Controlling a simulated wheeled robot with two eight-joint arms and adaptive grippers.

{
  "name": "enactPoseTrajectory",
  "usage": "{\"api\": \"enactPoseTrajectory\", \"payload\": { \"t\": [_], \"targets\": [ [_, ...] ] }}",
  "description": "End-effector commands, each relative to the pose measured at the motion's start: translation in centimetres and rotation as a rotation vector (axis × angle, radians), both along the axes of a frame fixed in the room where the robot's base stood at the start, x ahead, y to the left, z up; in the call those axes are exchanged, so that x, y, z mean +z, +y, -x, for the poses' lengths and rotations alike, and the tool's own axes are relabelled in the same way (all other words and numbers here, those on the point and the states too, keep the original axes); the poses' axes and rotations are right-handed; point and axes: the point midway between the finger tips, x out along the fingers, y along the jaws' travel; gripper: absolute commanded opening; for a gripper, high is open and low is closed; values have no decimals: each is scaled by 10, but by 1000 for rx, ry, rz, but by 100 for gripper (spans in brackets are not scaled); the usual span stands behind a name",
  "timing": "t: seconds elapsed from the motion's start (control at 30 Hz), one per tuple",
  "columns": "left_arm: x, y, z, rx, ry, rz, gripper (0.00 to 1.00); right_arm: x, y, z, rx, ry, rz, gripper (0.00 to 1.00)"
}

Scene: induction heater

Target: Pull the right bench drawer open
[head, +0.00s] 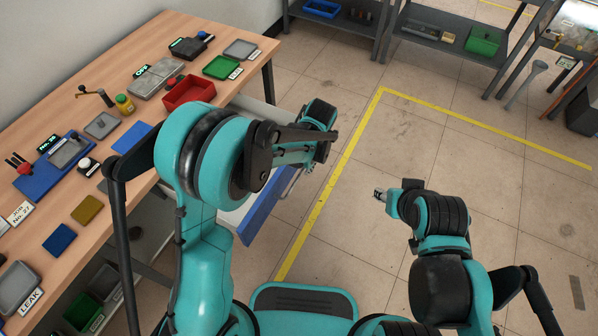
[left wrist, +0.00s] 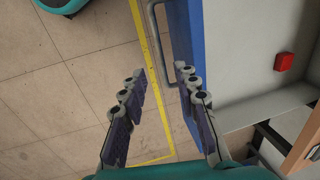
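The right bench drawer's blue front (head: 262,212) stands out from the bench, with a pale drawer wall (head: 236,208) showing behind it, so it is at least partly open. My left gripper (head: 300,160) is above and beside this front, partly covered by my arm. In the left wrist view, my left gripper (left wrist: 162,80) is open with its two fingers apart. The blue front (left wrist: 184,40) and its grey bar handle (left wrist: 152,22) lie ahead, the handle apparently between the fingertip lines; contact cannot be told. My right gripper (head: 380,194) is over the floor, away from the drawer.
The wooden bench (head: 150,60) carries trays, a red bin (head: 190,92) and several tools. A red item (left wrist: 285,62) lies inside the pale drawer area. Yellow-taped floor (head: 440,140) is clear to the right. Shelves (head: 450,35) stand at the back.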

Motion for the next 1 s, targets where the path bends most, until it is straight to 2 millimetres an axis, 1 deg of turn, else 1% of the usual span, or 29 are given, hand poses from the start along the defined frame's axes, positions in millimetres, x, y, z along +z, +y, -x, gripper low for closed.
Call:
{"api": "enactPoseTrajectory", "payload": {
  "t": [0.03, 0.1, 0.2, 0.83, 0.93, 1.0],
  "targets": [
    [8, -2, 1, 0, 0, 0, 31, 0, 0, 0, 0, 0, 0, 40],
    [16, -3, 1, 0, 0, 0, 31, 0, 0, 0, 0, 0, 0, 40],
    [23, -4, 2, 0, 0, 0, 31, 0, 0, 0, 0, 0, 0, 40],
    [28, -3, 2, 2, -3, 2, 31, 0, 0, 0, 0, 0, 0, 40],
    [41, 5, 7, 14, -23, 18, 31, 0, 0, 0, 0, 0, 0, 40],
    [57, 16, 13, 31, -50, 39, 31, 0, 0, 0, 0, 0, 0, 40]
  ]
}}
